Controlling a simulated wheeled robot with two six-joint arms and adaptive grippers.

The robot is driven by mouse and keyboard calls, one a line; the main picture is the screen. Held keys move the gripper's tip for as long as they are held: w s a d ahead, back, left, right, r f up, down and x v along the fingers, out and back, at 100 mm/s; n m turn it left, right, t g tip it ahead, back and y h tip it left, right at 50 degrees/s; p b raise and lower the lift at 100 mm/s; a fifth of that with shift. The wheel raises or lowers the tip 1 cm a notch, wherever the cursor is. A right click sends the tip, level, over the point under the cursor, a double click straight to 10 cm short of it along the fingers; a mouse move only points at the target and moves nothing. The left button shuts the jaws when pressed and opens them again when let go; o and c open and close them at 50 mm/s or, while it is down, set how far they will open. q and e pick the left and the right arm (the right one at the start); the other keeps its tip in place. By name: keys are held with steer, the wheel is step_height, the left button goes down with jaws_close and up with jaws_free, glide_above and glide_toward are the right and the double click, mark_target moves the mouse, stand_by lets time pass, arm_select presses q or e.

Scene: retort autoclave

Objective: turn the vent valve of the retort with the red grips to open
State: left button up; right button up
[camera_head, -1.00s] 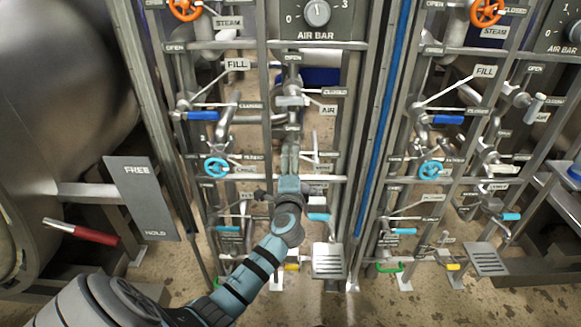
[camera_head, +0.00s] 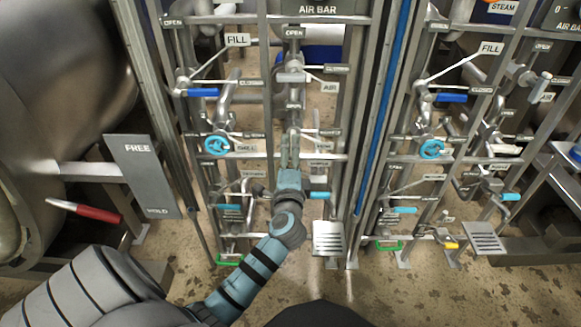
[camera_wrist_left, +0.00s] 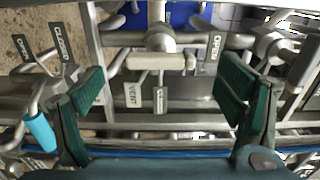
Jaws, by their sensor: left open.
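The retort with the red grips shows a red grip (camera_head: 85,210) at the lower left of the head view. In the left wrist view the vent valve's pale bar handle (camera_wrist_left: 155,61) lies across the picture, beside a VENT tag (camera_wrist_left: 133,95). My left gripper (camera_head: 290,145) is in front of the left valve rack. In the wrist view the open left gripper (camera_wrist_left: 165,88) has a finger on either side of the handle, with visible gaps. The head view does not show the handle clearly behind the gripper. My right gripper is not in view.
Close around are blue wheel valves (camera_head: 217,145), a blue FILL lever (camera_head: 202,92) and the AIR valve's bar (camera_head: 291,77) above. Metal posts flank the gripper. A FREE/HOLD panel (camera_head: 143,175) stands left. A second rack with a blue lever (camera_head: 450,98) is right.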

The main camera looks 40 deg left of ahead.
arm_select(q)
steer(key=v, duration=0.6)
steer(key=shift+s+d, duration=0.1)
steer(key=w+d+f+n+h, duration=0.15)
steer(key=d+f+h, duration=0.25)
steer(key=f, duration=0.7)
steer(key=s+d+f+n+g+h+p, duration=0.2)
steer(key=s+f+g+p, duration=0.15)
steer(key=f, duration=0.35)
steer(key=s+d+f+n+g+h+p, duration=0.1)
steer(key=s+d+f+g+h+p, duration=0.1)
steer(key=s+f+p, duration=0.45)
steer(key=s+d+f+n+g+h+p, duration=0.15)
steer(key=s+f+n+g+p, duration=0.4)
steer(key=s, duration=0.95)
steer(key=s+a+g+p, duration=0.1)
steer(key=s+p, duration=0.4)
steer(key=s, duration=1.2)
steer(key=shift+g, duration=0.6)
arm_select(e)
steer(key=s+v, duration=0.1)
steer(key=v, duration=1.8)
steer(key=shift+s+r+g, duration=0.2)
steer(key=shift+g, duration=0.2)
